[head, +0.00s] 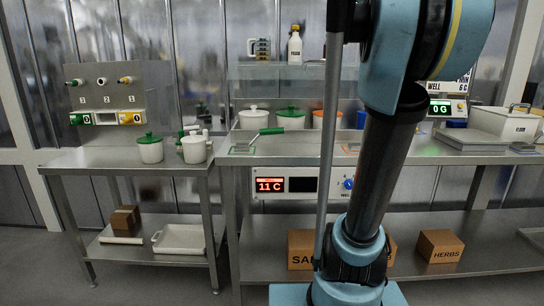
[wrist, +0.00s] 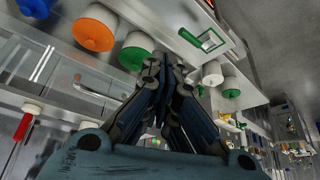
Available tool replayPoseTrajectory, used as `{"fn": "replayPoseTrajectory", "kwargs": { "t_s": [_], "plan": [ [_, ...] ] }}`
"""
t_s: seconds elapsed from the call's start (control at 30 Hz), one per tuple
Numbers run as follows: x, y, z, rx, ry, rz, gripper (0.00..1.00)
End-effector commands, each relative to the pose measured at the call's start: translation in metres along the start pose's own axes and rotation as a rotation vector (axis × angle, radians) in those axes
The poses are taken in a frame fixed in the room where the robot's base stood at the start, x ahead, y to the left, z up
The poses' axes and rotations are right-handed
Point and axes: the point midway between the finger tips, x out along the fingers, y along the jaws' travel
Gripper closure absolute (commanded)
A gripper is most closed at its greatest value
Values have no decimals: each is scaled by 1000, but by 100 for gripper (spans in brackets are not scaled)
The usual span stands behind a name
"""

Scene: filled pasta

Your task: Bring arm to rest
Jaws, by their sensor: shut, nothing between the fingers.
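My arm stands upright in the middle right of the head view, with blue and black links; its gripper is outside that view. In the wrist view my gripper (wrist: 165,75) points up the picture with its dark fingers drawn together and nothing between them. Beyond the fingers, the wrist view shows the counter at a steep tilt, with an orange-lidded pot (wrist: 92,35) and a green-lidded pot (wrist: 134,53). The fingers appear apart from these things, though the exact distance is unclear.
A steel counter (head: 290,155) holds several lidded pots and a green-handled tool (head: 271,131). A side table (head: 75,160) stands at left with a white green-lidded pot (head: 150,149). Boxes, including a herbs box (head: 440,246), sit on the lower shelf. Floor shows at the lower left.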

Motion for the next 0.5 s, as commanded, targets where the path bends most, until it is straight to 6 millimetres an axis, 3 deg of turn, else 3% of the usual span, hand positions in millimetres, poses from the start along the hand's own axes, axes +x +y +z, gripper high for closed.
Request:
{"fn": "replayPoseTrajectory", "kwargs": {
  "t_s": [0.27, 0.37, 0.5],
  "plan": [
    [52, -10, 40, 54, -42, 6, 100],
    [82, -14, 62, 85, -64, 12, 100],
    [141, -24, 108, 143, -106, 28, 100]
  ]
}}
